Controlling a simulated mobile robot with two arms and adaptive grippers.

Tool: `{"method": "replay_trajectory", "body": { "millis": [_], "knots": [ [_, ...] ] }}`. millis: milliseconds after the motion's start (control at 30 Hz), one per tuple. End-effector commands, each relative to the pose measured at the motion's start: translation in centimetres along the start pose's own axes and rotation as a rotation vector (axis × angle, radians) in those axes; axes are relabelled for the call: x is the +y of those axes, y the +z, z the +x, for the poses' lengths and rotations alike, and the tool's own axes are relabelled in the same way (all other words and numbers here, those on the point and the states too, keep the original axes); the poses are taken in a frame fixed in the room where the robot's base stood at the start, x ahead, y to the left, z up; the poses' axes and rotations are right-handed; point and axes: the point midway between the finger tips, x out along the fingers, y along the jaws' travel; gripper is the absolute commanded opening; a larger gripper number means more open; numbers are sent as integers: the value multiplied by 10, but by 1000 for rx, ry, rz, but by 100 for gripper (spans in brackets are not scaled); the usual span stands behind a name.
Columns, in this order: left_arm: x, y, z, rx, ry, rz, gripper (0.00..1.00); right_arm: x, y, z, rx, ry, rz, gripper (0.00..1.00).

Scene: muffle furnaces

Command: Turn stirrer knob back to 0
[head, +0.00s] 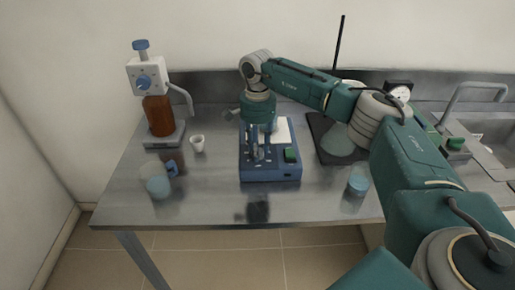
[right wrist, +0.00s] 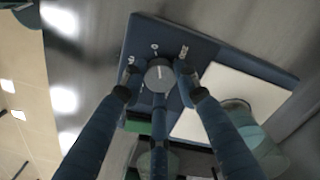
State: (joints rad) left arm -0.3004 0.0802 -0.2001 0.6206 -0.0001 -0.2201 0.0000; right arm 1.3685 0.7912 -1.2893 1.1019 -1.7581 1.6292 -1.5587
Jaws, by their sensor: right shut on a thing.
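The blue stirrer (head: 270,174) stands on the steel bench, with a white top plate (head: 283,132) and a green switch (head: 291,155). In the right wrist view its grey knob (right wrist: 159,76) sits on the blue front panel, with white marks around it. A short pale line shows on the knob face; which mark it points at is hard to tell. My right gripper (head: 257,156) reaches down over the stirrer's front left. Its fingers are shut on the knob, and they hide the knob in the head view. My left gripper is not in view.
A brown bottle (head: 159,115) with a dispenser and a white cup (head: 197,144) stand left. A conical flask (head: 338,141) stands right of the stirrer. The front middle is clear.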

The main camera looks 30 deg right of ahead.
Motion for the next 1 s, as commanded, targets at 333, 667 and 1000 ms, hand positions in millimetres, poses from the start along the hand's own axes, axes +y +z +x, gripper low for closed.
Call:
{"method": "replay_trajectory", "body": {
  "millis": [333,667,1000],
  "knots": [
    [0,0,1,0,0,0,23,0,-3,-1,4,-1,-143,4],
    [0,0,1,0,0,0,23,0,-3,-2,6,-3,-173,4],
    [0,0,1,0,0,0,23,-1,-3,-2,6,-4,-172,49]
  ]
}}
